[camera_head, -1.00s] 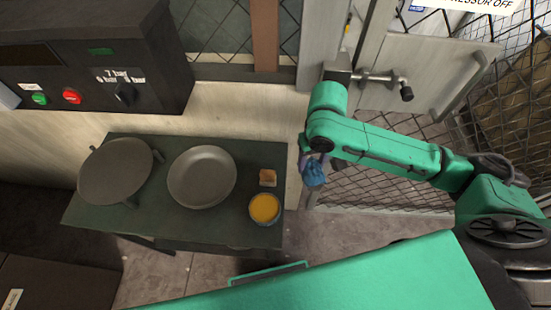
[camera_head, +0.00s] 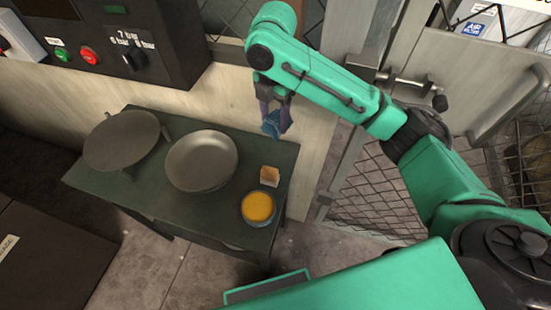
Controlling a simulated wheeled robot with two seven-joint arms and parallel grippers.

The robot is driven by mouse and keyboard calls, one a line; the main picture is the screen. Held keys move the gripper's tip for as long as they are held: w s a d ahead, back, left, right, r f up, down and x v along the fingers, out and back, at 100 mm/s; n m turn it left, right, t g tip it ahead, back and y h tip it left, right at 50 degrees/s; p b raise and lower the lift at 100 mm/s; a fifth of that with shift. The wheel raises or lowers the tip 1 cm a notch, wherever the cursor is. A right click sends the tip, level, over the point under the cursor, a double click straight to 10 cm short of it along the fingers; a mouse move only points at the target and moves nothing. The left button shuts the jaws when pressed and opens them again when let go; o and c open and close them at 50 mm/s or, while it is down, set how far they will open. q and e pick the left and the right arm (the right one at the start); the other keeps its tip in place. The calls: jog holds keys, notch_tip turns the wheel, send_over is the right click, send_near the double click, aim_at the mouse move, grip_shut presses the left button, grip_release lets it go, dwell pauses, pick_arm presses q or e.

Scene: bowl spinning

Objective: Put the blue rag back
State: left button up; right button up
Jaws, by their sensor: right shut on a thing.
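The blue rag (camera_head: 271,124) is crumpled and hangs in my right gripper (camera_head: 275,114). The gripper is shut on the rag and points down. In the picture, the rag appears over the back right part of the dark green table (camera_head: 165,196), above the small orange-brown block. I cannot tell its exact height, but it seems held above the table top. My right arm reaches in from the right. My left gripper is not in view.
On the table are a round grey disc on a stand (camera_head: 121,139), a grey bowl (camera_head: 201,160), an orange-brown block (camera_head: 269,176) and a bowl of yellow liquid (camera_head: 257,208). A control panel (camera_head: 110,40) stands behind. A mesh gate (camera_head: 375,195) is on the right.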

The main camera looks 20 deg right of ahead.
aim_at(275, 128)
notch_tip(275, 128, down, 16)
jog(key=shift+r+p, duration=0.2)
jog(key=shift+p, duration=0.35)
jog(key=o, duration=1.2)
jog(key=shift+f, duration=0.1)
notch_tip(275, 128, up, 12)
jog(key=shift+r, duration=0.15)
